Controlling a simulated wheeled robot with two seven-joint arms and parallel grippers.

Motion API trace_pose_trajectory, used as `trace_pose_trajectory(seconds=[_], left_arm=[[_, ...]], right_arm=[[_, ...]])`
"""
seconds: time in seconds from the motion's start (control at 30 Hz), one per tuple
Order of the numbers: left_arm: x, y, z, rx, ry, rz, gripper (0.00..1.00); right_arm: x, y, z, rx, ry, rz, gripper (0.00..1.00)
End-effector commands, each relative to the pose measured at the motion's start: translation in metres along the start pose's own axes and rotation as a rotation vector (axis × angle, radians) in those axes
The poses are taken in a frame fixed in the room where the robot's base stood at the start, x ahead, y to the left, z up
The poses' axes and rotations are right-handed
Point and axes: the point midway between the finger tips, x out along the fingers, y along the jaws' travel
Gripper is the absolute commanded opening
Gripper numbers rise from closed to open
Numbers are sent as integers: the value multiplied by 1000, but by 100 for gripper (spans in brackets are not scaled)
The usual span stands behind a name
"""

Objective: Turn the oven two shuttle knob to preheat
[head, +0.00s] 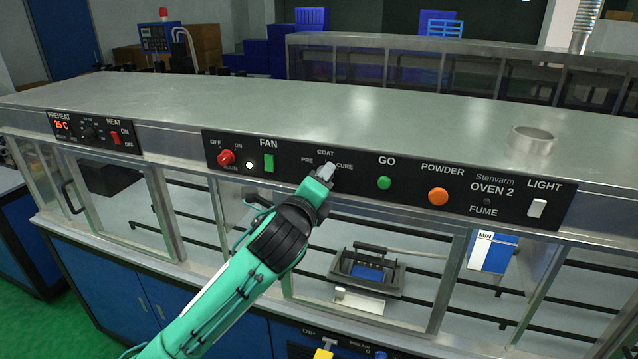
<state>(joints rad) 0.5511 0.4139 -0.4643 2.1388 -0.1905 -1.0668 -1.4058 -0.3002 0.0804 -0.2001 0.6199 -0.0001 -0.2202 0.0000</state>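The oven 2 control panel (470,190) runs along the front of the long metal oven. Its shuttle knob area carries the labels COAT at the top, PRE at the left and CURE at the right. My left arm comes in from the lower left, and my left gripper (325,172) is right at the middle of these labels. My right gripper is not in view.
A preheat panel (95,132) reads 25 C. A dark carrier (367,271) rests inside on rails.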

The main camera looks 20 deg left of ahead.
Motion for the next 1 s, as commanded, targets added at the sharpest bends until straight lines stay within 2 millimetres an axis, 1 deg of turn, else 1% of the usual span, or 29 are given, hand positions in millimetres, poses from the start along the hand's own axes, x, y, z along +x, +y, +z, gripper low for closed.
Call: trace_pose_trajectory(seconds=[0.13, 0.27, 0.37, 0.67, 0.7, 0.73, 1.0], left_arm=[[-5, 1, -1, 0, 0, -1, 49], [-21, 2, -2, 1, 0, -3, 49], [-41, 3, -2, 1, 0, -4, 49], [-111, 3, -2, 1, 1, -3, 49], [-113, -3, 2, 1, 1, 2, 49], [-113, -4, 3, -1, -1, 6, 49], [-119, -3, 4, -6, -7, 7, 49]], right_arm=[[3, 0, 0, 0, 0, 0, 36], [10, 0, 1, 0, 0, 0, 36], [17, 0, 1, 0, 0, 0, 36], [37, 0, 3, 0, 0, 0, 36], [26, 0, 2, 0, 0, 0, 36], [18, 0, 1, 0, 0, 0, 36], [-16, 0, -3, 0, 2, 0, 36]])
